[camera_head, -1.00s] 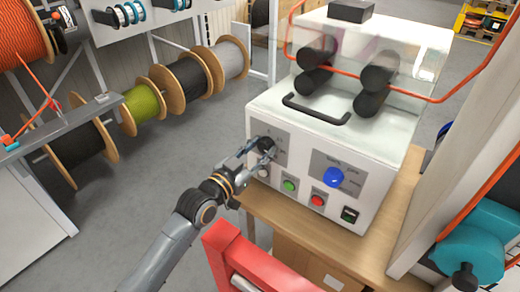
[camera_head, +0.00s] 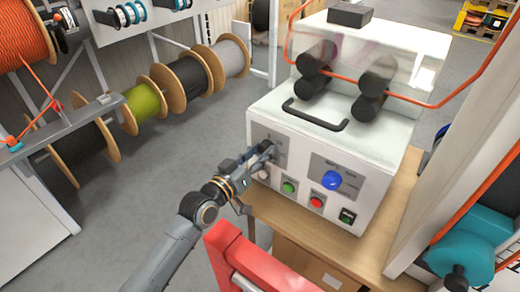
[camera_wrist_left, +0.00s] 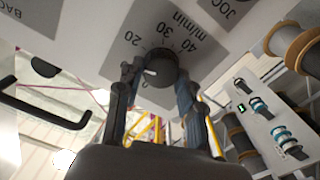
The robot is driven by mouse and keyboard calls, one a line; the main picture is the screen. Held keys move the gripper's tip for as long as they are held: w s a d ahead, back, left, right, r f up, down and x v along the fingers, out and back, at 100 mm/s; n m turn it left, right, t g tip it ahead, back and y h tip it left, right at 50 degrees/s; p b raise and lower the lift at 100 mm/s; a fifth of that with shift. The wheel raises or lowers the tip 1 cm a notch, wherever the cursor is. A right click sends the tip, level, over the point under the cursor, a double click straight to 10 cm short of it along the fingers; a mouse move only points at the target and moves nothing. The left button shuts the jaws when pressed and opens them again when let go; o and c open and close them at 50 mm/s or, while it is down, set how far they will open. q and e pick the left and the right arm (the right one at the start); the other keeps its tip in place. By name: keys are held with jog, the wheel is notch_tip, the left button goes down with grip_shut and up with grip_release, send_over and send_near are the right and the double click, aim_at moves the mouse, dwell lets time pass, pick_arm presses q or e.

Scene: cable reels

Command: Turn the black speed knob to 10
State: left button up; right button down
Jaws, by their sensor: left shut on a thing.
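The black speed knob (camera_wrist_left: 163,62) sits on a grey dial plate marked 20, 30, 40 and m/min. Its white pointer mark is turned to the left in the left wrist view, beside my finger and past the 20. Any 10 mark is hidden there. My left gripper (camera_wrist_left: 160,75) is shut on the knob, one finger on each side. In the head view, my left gripper (camera_head: 262,156) reaches the left part of the white machine's front panel (camera_head: 308,177) and mostly hides the knob. My right gripper is not in view.
A blue knob (camera_head: 332,179), a green button (camera_head: 289,187), a red button (camera_head: 317,201) and a dark switch (camera_head: 347,216) are on the same panel. The machine stands on a wooden table (camera_head: 377,248). A red frame (camera_head: 235,255) stands in front. Cable reels (camera_head: 187,82) stand behind left.

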pick_arm(q)
jog(key=shift+f+n+p, duration=0.1)
jog(key=shift+n+p, duration=0.35)
jog(key=shift+n, duration=1.65)
jog(key=o, duration=1.2)
jog(key=shift+a, duration=0.1)
jog(key=v, duration=1.2)
